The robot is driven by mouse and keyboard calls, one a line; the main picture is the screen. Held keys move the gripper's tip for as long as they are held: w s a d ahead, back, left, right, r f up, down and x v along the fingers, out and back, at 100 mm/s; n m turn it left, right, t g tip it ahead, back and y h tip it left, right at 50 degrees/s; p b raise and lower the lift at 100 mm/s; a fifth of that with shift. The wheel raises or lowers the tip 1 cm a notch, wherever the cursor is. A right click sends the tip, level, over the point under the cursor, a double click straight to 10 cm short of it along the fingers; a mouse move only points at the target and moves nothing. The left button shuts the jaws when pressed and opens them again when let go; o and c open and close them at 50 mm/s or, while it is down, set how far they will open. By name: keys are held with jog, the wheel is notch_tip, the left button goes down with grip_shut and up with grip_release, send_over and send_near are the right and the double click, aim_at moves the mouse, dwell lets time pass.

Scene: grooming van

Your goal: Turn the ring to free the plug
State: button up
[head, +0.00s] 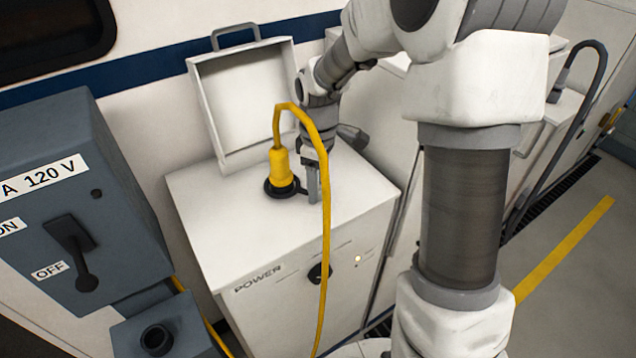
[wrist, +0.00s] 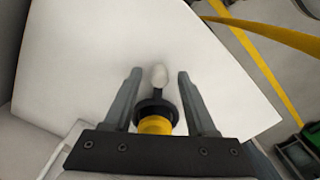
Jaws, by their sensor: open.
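The yellow plug (head: 280,168) stands upright on the white POWER cabinet (head: 235,225), with its cable arching up and hanging down the front. The black ring (head: 272,190) sits around its base. In the wrist view, the ring (wrist: 148,108) has a dark arm ending in a pale knob (wrist: 159,76), and the plug (wrist: 155,126) shows as a yellow patch. My gripper (head: 318,190) points down beside the plug, on its right. In the wrist view, my gripper (wrist: 158,78) is open, with one finger on each side of the knob and visible gaps to both.
A raised white lid (head: 243,100) stands behind the plug. The yellow cable (head: 325,230) hangs in front of my gripper. A grey switch box (head: 90,200) at left has its lever (head: 75,250) near OFF. The cabinet's front top is clear.

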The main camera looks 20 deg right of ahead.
grip_shut()
dwell(1.4)
